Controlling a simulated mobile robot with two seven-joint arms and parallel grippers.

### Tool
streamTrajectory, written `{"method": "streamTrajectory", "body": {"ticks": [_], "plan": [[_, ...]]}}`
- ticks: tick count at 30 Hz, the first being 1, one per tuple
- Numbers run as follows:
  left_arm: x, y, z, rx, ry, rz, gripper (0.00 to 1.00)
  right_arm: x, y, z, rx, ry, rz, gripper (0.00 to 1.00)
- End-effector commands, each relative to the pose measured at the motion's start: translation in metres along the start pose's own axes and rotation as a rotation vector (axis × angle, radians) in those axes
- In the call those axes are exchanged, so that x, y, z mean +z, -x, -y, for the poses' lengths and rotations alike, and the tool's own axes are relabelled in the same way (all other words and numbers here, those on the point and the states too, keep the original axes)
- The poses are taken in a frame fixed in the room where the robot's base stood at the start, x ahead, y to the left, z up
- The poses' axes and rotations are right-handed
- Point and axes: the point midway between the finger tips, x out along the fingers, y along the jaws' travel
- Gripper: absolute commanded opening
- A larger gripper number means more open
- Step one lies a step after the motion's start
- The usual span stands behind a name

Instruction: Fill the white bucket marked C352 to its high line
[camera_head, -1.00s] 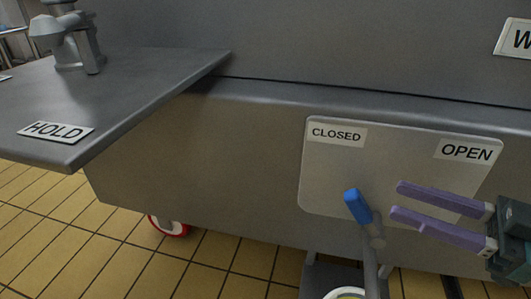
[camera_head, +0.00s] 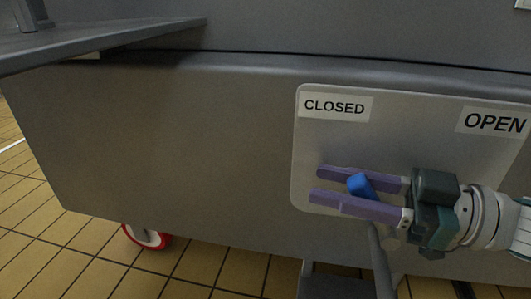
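The blue-tipped valve handle (camera_head: 360,185) stands in front of a pale plate (camera_head: 325,140) on the vat's side, below and right of its CLOSED label (camera_head: 335,106). The OPEN label (camera_head: 493,122) is at the plate's right. My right gripper (camera_head: 313,182) reaches in from the right with its two purple fingers on either side of the blue handle. The fingers look open, with space between them; firm contact is not visible. The grey valve stem or pipe (camera_head: 380,262) runs down below. The white bucket is out of view now. My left gripper is not in view.
The grey vat wall (camera_head: 180,140) fills the middle. A grey shelf (camera_head: 110,38) juts out at upper left. A red-rimmed caster (camera_head: 146,238) and a dark stand (camera_head: 335,285) are below. Yellow tiled floor (camera_head: 60,255) shows at lower left.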

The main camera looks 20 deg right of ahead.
Motion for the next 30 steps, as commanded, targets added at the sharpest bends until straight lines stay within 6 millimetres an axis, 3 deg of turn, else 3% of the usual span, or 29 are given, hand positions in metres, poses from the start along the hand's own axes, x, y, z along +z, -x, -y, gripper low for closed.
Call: {"method": "streamTrajectory", "body": {"ticks": [8,19,30], "plan": [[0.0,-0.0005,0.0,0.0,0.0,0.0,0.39,-0.0003,-0.0026,0.0003,-0.001,0.0,0.0,0.4],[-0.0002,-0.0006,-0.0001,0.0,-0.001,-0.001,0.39,-0.0001,-0.0022,0.0002,0.0,0.0,0.0,0.0],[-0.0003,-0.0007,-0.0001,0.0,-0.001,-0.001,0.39,0.0001,-0.0021,0.0002,0.0,0.0,0.001,0.0]]}}
